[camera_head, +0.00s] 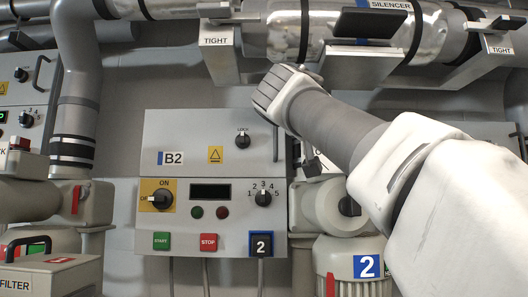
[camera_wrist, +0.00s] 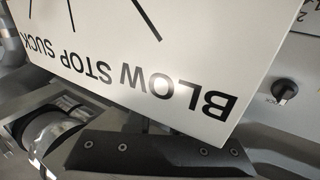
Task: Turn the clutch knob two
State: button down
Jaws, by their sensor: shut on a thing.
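No part in view is labelled as a clutch. In the wrist view a white plate (camera_wrist: 165,65) reading BLOW, STOP, SUCK fills the upper middle, upside down and very close. A black knob (camera_head: 349,206) shows on a white housing below my arm.
A silencer pipe (camera_head: 340,25) with TIGHT brackets runs overhead. A grey pipe (camera_head: 75,90) stands at left.

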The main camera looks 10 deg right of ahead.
jog(key=n+y, duration=0.1)
jog(key=n+t+y+p, duration=0.1)
jog(key=n+t+y, duration=0.1)
jog(key=y, duration=0.1)
jog(key=shift+s+d+r, duration=0.15)
jog(key=shift+s+d, duration=0.15)
jog(key=shift+d, duration=0.1)
jog(key=shift+d+n+t+y+p, duration=0.15)
jog(key=shift+n+t+y+p, duration=0.55)
jog(key=shift+y+p, duration=0.5)
jog(key=shift+f+n+y+p, duration=0.2)
jog(key=shift+n+y+p, duration=0.1)
jog(key=shift+n+y, duration=0.25)
jog(key=c, duration=0.8)
grip_release()
jog(key=shift+s, duration=0.1)
jog(key=s+a+b, duration=0.3)
jog(key=s+b, duration=0.1)
jog(key=s, duration=1.3)
jog(key=shift+a, duration=0.2)
